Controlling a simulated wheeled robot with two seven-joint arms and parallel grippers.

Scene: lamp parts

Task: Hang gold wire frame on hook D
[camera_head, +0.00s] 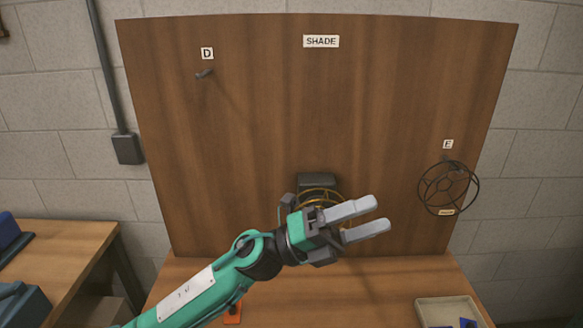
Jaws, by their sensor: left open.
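The gold wire frame (321,194) is at the lower middle of the wooden board, in front of a dark block. My left gripper and arm hide much of it. Hook D (205,74) is a short dark peg at the board's upper left, under the "D" label (207,53), and it is bare. My left gripper (382,215) is open, pointing right, with nothing between its fingers. Its body overlaps the lower part of the gold frame in the picture; I cannot tell whether they touch. My right gripper is not in view.
A black wire frame (448,188) hangs at the right under the "E" label (448,144). A dark block (316,182) is on the board behind the gold frame. A beige tray (447,311) with blue items sits at the bench's front right. The board around hook D is clear.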

